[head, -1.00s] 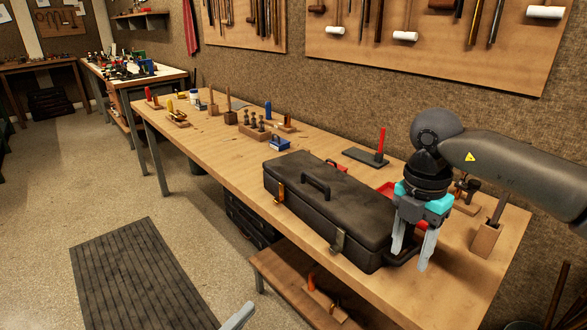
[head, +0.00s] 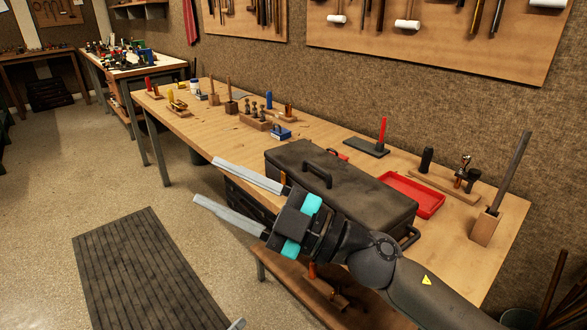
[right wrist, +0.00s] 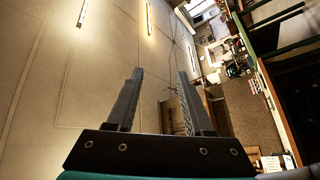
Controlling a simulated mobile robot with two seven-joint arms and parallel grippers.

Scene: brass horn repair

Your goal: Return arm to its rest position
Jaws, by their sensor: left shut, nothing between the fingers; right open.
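My right arm reaches in from the lower right of the head view. Its gripper (head: 206,179) points left, in front of the bench, with two long grey fingers spread and nothing between them. The right wrist view also shows this gripper (right wrist: 160,74) open and empty, against the ceiling and the far room. Of my left gripper (head: 237,324), only a pale tip shows at the bottom edge of the head view; it is shut. A closed black case (head: 350,184) lies on the wooden workbench (head: 225,135), its front partly hidden by my right arm.
A red tray (head: 412,194) lies behind the case. A wooden block with a dark upright rod (head: 486,228) stands at the bench's right end. Small tools stand along the bench. A ribbed dark mat (head: 145,275) lies on the open floor.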

